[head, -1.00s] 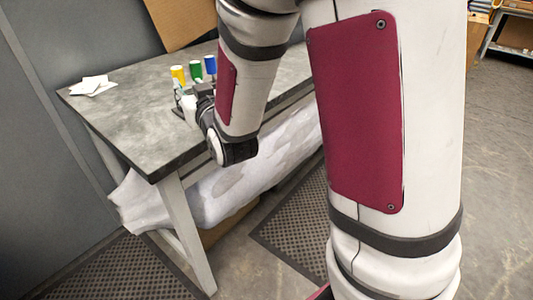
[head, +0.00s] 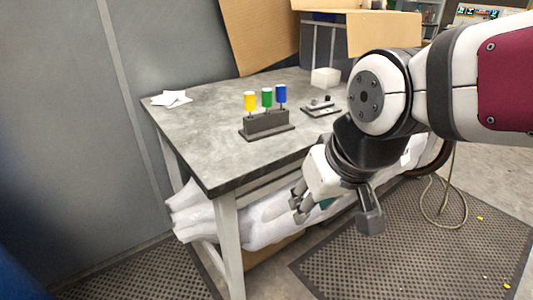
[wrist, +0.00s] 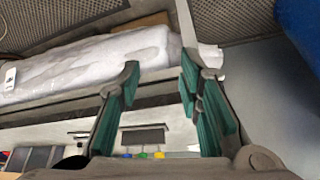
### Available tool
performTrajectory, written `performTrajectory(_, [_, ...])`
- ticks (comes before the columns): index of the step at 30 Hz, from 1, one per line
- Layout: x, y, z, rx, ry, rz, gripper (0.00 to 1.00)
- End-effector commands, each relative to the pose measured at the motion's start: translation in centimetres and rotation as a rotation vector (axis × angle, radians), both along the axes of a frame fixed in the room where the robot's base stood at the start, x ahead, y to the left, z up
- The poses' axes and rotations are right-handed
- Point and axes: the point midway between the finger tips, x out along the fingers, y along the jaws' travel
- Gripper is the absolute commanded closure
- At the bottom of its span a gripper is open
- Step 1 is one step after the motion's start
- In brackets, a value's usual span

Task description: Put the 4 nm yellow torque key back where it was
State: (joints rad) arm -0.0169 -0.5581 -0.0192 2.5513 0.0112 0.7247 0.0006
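The yellow torque key (head: 250,101) stands upright at the left end of a dark rack (head: 267,125) on the grey table. A green key (head: 267,97) and a blue key (head: 281,93) stand beside it in the same rack. The yellow key's top also shows small in the wrist view (wrist: 159,155). My gripper (head: 335,208) is in front of the table's edge, to the right of the rack and apart from it. Its teal-padded fingers are spread with nothing between them in the wrist view (wrist: 160,75). The keys' lower ends are hidden in the rack.
The grey table (head: 200,140) has white papers (head: 171,98), a small dark fixture (head: 320,107) and a white block (head: 326,77) on it. Wrapped white material (head: 265,220) lies under the table. A cable (head: 440,205) hangs at the right. The table's left front is clear.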

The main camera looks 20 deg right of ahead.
Motion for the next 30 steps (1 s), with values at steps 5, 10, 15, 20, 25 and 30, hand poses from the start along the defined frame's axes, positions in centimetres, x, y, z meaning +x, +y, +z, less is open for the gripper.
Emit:
performTrajectory(5, [-8.0, -0.4, 0.4, -0.015, 0.193, -0.004, 0.67])
performTrajectory(10, [-12.4, -0.6, 0.5, -0.022, 0.304, -0.010, 0.67])
performTrajectory(15, [-13.5, -0.6, 0.6, -0.024, 0.334, -0.011, 0.67])
performTrajectory(20, [-13.4, -0.6, 0.6, -0.025, 0.334, -0.010, 0.67])
performTrajectory(25, [-13.4, -0.6, 0.6, -0.025, 0.333, -0.010, 0.67])
performTrajectory(30, [-13.4, -0.6, 0.6, -0.025, 0.333, -0.010, 0.67])
